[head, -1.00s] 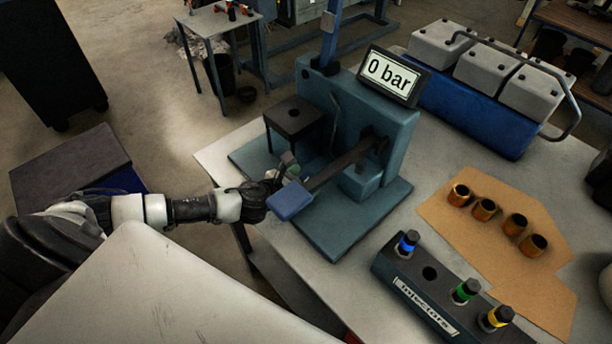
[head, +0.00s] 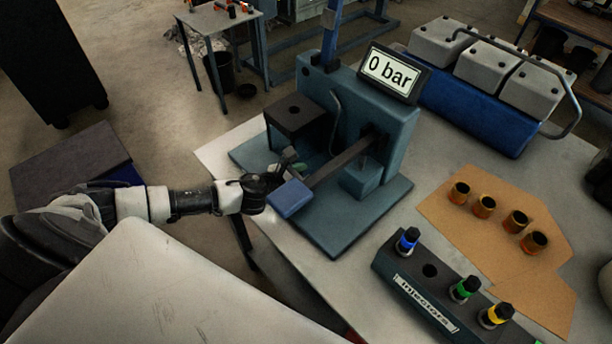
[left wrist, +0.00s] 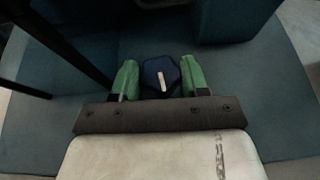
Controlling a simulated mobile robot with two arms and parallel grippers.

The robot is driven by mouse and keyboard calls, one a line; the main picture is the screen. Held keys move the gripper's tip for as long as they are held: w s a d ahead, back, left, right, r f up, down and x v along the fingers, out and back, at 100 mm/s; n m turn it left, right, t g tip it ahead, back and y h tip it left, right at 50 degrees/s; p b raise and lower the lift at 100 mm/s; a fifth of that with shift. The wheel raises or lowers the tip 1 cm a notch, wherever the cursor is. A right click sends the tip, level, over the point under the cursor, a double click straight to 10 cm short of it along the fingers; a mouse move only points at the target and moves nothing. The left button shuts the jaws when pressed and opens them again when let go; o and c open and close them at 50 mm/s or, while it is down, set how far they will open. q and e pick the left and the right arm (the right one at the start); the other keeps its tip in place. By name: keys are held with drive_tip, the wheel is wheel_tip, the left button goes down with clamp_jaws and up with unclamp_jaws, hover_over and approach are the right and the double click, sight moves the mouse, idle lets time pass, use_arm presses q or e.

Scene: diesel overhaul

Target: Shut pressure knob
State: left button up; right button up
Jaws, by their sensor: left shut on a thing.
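The pressure knob (left wrist: 155,68) is a dark blue, many-sided knob with a white mark, seen in the left wrist view. The mark is nearly upright in that picture, tilted slightly. My left gripper (left wrist: 160,80) has its green fingers on either side of the knob and is shut on it. In the head view my left gripper (head: 289,166) is low at the near left side of the teal test stand (head: 345,235), behind the lever's blue handle; the knob is hidden there. The display (head: 390,73) on the stand reads 0 bar. My right gripper is not in view.
The stand's lever (head: 340,165) reaches out close to my left gripper, with its blue handle (head: 290,199) in front. A black bracket (head: 294,115) stands behind. An injector rack (head: 415,290) and copper-coloured sleeves (head: 484,207) on cardboard sit to the right.

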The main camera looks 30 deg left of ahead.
use_arm(q)
drive_tip(key=shift+w+a+m+g+h+b, duration=0.1)
drive_tip(key=shift+m+g+h+b, duration=0.3)
drive_tip(key=shift+m+h, duration=0.6)
drive_tip(key=shift+r, duration=0.1)
drive_tip(key=o, duration=0.9)
